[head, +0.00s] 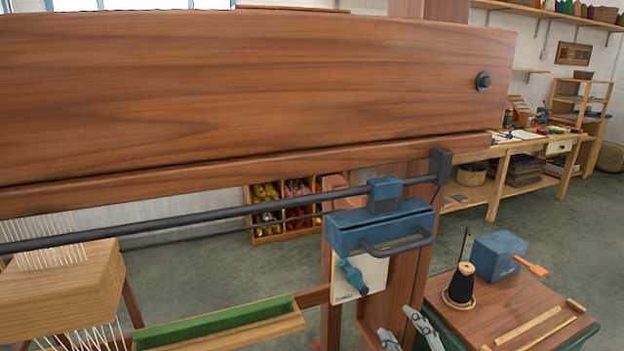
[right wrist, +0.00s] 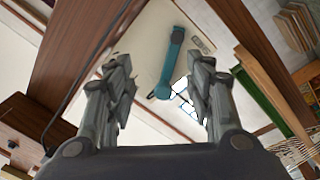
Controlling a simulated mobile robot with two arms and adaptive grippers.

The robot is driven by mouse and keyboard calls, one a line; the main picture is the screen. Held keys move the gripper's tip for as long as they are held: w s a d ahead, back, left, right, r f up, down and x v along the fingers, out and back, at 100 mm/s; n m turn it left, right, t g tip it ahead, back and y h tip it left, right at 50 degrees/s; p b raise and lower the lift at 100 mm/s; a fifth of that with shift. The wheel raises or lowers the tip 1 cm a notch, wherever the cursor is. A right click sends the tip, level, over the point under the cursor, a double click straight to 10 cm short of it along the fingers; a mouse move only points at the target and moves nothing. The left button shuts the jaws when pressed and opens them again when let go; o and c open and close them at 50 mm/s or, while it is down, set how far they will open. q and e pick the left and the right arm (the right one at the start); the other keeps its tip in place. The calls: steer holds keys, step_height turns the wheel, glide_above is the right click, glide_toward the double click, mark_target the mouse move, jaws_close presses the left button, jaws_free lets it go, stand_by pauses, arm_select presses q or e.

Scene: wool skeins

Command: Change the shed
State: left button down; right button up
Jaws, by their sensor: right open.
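The loom's teal lever (head: 353,276) sits on a pale plate (head: 374,272) fixed to the wooden post, below a blue box with a dark handle (head: 380,228). My right gripper (head: 396,322) is open and empty, below and to the right of the lever, apart from it. In the right wrist view the lever (right wrist: 168,62) lies ahead between the open fingers (right wrist: 162,88), on its pale plate (right wrist: 143,38). The heddle block (head: 60,288) with thin white wires is at the lower left. My left gripper is not in view.
A large wooden beam (head: 250,90) and a black bar (head: 230,212) cross above the lever. A green-lined wooden tray (head: 220,322) is left of the post. A small table (head: 500,305) at lower right holds a black thread cone (head: 461,284) and a blue box (head: 497,256).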

steer(key=s+d+f+m+g+h, duration=0.3)
steer(key=s+f+m+g+h, duration=0.4)
steer(key=s+f, duration=0.5)
steer(key=s+a+f+m+g+y, duration=0.1)
steer(key=s+f+m+g, duration=0.2)
steer(key=s, duration=0.6)
steer(key=s+a+f+m+g, duration=0.1)
steer(key=s+f+g, duration=0.3)
steer(key=s, duration=0.5)
step_height(320, 180, down, 25)
steer(key=s+g, duration=0.2)
steer(key=s+d+f+g, duration=0.1)
steer(key=s+d+f, duration=0.1)
steer(key=s+f, duration=1.3)
steer(key=shift+s+d+f+n, duration=0.15)
steer(key=shift+s+d+n, duration=0.2)
steer(key=shift+s, duration=0.35)
